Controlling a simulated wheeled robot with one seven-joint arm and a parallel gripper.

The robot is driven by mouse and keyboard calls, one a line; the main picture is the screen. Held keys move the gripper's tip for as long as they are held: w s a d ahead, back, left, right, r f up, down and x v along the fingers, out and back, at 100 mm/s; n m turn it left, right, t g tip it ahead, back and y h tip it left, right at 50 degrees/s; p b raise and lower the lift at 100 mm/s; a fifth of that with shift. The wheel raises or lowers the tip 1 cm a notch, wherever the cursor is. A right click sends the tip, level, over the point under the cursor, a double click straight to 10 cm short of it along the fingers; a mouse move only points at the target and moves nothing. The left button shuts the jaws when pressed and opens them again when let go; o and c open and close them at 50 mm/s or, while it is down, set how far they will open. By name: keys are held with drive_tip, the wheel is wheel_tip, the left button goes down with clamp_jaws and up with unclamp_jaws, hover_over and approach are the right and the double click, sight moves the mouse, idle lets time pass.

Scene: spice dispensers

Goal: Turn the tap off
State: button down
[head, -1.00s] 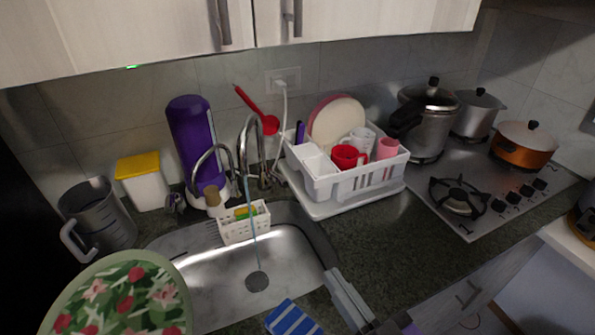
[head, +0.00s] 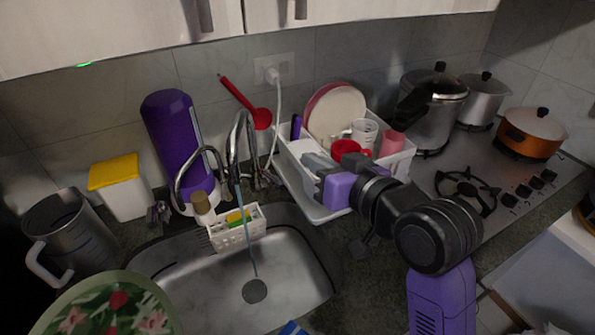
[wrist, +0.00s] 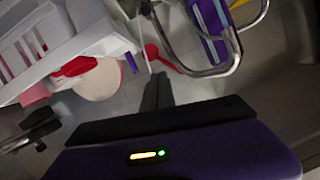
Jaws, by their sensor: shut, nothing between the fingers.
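The tap (head: 236,135) is a chrome curved spout at the back of the sink. A thin bluish stream of water (head: 247,235) runs from it to the drain. Small metal tap parts (head: 262,178) stand at its base; which one is the handle is hard to tell. My gripper (head: 308,162) is over the front left of the dish rack, to the right of the tap and apart from it. In the wrist view its dark fingers (wrist: 156,88) are shut and empty, with curved chrome tubing (wrist: 225,65) to the upper right.
The white dish rack (head: 398,165) with plates and cups stands right beside my gripper. A red ladle (head: 262,118) and a white cable (head: 276,120) are on the wall behind. The sink basin (head: 200,285) is open below.

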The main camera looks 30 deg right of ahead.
wheel_tip(320, 180, down, 2)
drive_tip(key=g, duration=0.1)
drive_tip(key=p, duration=0.1)
hover_over(283, 183)
drive_tip(key=s+d, duration=0.1)
wheel_tip(283, 183, down, 3)
drive_tip(key=shift+a+f+p, duration=0.15)
drive_tip(key=shift+a+f, duration=0.05)
drive_tip(key=shift+f, duration=0.95)
drive_tip(key=shift+a+f+p, duration=0.15)
drive_tip(key=shift+a+f, duration=0.05)
drive_tip(key=shift+f, duration=0.95)
drive_tip(key=f+b, duration=0.1)
drive_tip(key=s+b, duration=0.1)
drive_tip(key=b, duration=0.1)
drive_tip(key=shift+f+t, duration=0.3)
drive_tip(key=shift+f, duration=0.1)
drive_tip(key=shift+p, duration=0.3)
